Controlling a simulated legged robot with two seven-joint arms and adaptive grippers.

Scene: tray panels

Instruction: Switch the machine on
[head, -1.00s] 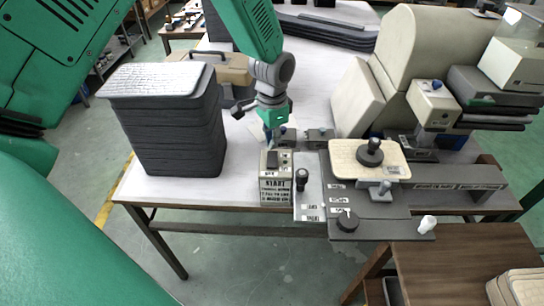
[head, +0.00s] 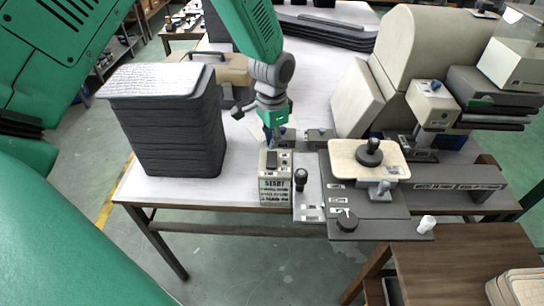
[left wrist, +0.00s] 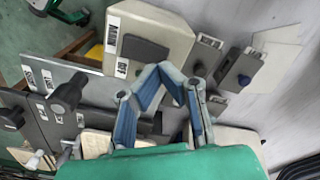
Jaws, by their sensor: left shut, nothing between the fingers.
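The large beige machine (head: 425,65) stands at the right of the table. A small beige switch box (head: 275,190) with a printed front label sits near the table's front edge. On its top is a dark rocker switch (head: 272,160). In the left wrist view the box (left wrist: 170,24) shows labels reading MAIN and OFF around the dark rocker (left wrist: 143,52). My left gripper (head: 273,143) points down just behind the box. In the left wrist view its shut, empty blue-padded fingers (left wrist: 165,72) come close to the rocker's edge; contact cannot be told. My right gripper is not in view.
A tall stack of dark trays (head: 168,125) stands left of the gripper. A black-knobbed lever (head: 301,180) stands right beside the box, with a plate and knob (head: 370,155) further right.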

